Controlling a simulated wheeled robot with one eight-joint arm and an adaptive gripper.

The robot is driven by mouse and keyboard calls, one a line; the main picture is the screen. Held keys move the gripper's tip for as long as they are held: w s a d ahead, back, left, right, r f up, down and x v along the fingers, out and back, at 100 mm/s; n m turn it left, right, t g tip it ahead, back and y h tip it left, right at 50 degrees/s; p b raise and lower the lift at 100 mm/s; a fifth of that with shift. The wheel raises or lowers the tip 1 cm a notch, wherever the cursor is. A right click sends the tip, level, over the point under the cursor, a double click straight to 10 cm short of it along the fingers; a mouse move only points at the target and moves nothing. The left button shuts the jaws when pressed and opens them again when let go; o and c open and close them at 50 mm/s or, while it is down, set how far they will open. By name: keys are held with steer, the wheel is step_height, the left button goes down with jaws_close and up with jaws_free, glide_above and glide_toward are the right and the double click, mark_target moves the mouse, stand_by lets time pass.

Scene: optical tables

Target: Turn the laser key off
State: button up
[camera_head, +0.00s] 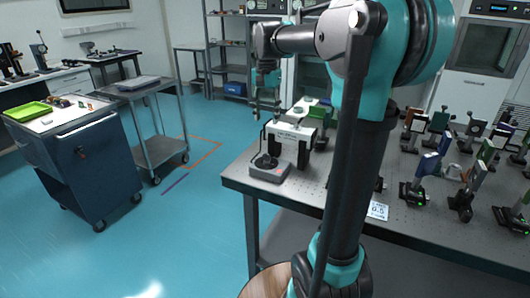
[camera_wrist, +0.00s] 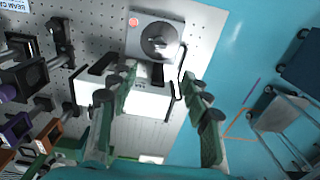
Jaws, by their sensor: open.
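A small grey control box (camera_head: 268,172) sits at the near left corner of the optical table. In the wrist view, the box (camera_wrist: 172,20) carries a round dark key switch (camera_wrist: 159,42) and a red button (camera_wrist: 133,22). The switch's on or off position is unclear. My gripper (camera_head: 266,108) is above the table's left end, fingers pointing down, apart from the box. In the wrist view, my gripper (camera_wrist: 160,82) is open and empty, its fingertips spread over the white laser housing (camera_wrist: 145,98), just short of the key switch.
The white laser housing (camera_head: 288,135) with dark handles stands directly behind the control box. Several optic mounts crowd the right of the perforated table (camera_head: 310,193). A cart (camera_head: 150,90) and a blue cabinet (camera_head: 85,160) stand left, with open floor between.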

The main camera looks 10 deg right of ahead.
mark_target(266, 157)
step_height(266, 157, down, 15)
steer(key=shift+f, duration=0.15)
steer(key=shift+c, duration=0.4)
jaws_close()
